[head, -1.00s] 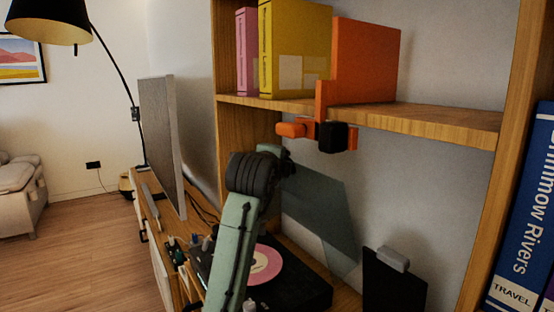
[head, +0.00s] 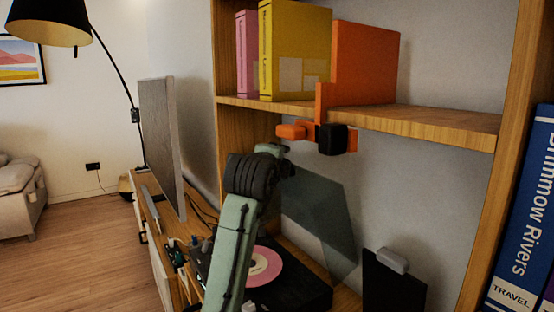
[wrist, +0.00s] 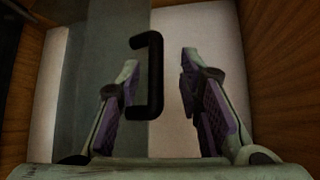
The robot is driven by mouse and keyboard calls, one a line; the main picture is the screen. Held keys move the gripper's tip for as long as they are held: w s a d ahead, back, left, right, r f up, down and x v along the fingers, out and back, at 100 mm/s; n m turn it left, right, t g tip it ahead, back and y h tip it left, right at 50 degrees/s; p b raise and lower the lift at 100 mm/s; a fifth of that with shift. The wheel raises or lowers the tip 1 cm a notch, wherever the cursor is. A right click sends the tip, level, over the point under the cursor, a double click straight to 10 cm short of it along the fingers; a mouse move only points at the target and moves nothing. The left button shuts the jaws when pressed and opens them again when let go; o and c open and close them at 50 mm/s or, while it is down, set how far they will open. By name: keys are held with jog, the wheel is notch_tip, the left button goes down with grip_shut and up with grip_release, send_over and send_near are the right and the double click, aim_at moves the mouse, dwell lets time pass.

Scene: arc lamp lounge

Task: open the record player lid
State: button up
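The record player (head: 308,290) is a dark box on the wooden cabinet, with a pink-labelled record (head: 264,266) on it. Its translucent grey lid (head: 325,215) stands raised and tilted above the deck, partly hidden by my arm. In the wrist view, a grey see-through panel that looks like the lid (wrist: 105,70) carries a black bar handle (wrist: 156,75). My gripper (wrist: 160,68) is open, one finger on each side of the handle. The handle appears apart from the right finger; contact with the left one is unclear. My gripper cannot be made out in the head view.
A wooden shelf (head: 430,120) with yellow and pink binders (head: 295,45) and an orange holder (head: 365,60) hangs above my arm. A grey upright panel (head: 160,140) stands left on the cabinet. Blue books (head: 525,220) stand at right. Open floor lies left.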

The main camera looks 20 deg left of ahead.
jog(key=v, duration=1.1)
jog(key=shift+s, duration=0.35)
